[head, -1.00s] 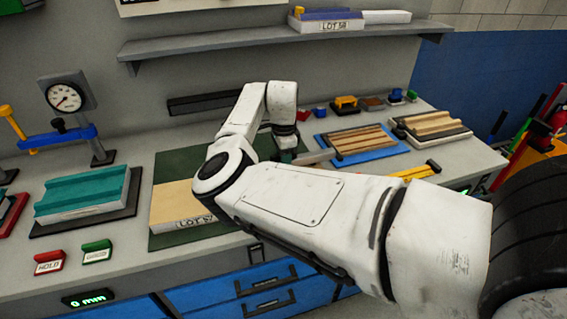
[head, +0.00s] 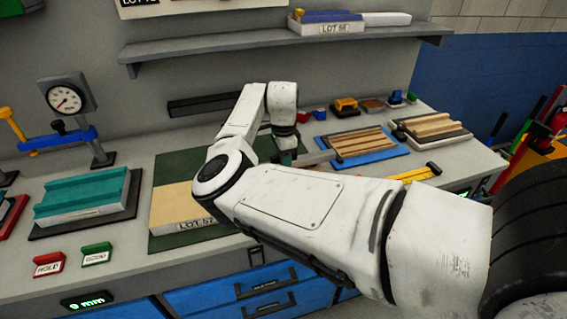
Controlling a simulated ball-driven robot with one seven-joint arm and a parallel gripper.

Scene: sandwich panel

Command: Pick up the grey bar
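A grey bar (head: 318,157) shows in the head view just right of my gripper (head: 288,157), near the left edge of the blue tray. Only its right part is visible; my wrist and forearm hide the rest. My gripper points down at the right side of the dark green mat (head: 168,167). Its fingertips are mostly hidden behind my arm, so I cannot see whether they touch or hold the bar.
A pale block labelled LOT (head: 172,207) lies on the mat. The blue tray (head: 378,158) holds brown strips. A teal ridged block (head: 82,195), dial gauge (head: 68,98), red sign (head: 49,264) and green sign (head: 97,253) stand left. A shelf (head: 250,43) runs above.

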